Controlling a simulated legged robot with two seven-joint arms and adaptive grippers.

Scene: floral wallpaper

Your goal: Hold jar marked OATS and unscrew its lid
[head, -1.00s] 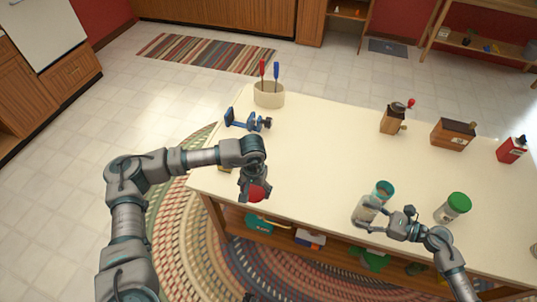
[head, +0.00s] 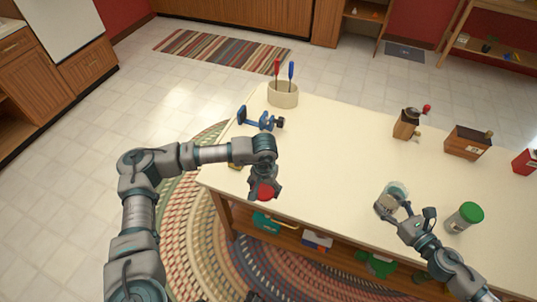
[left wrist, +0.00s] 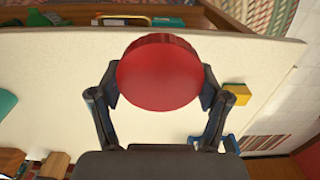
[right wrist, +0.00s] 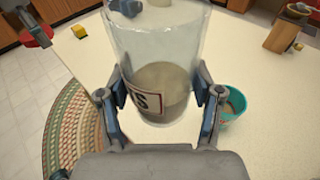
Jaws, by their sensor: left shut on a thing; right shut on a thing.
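A clear glass jar (right wrist: 155,55) with a grey-beige filling low inside is held in my right gripper (right wrist: 160,95). Only the label's end, "TS", shows on it in the right wrist view. In the head view the jar (head: 384,206) is near the front edge of the table, its top hard to make out. A round red lid (left wrist: 160,72) is shut in my left gripper (left wrist: 158,90), well apart from the jar. The lid also shows in the head view (head: 265,192), above the table's front left edge.
A crock (head: 283,94) with screwdrivers, a blue clamp-like tool (head: 262,120), a grinder (head: 407,122) and a wooden box (head: 467,142) stand further back. The table's middle is clear.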

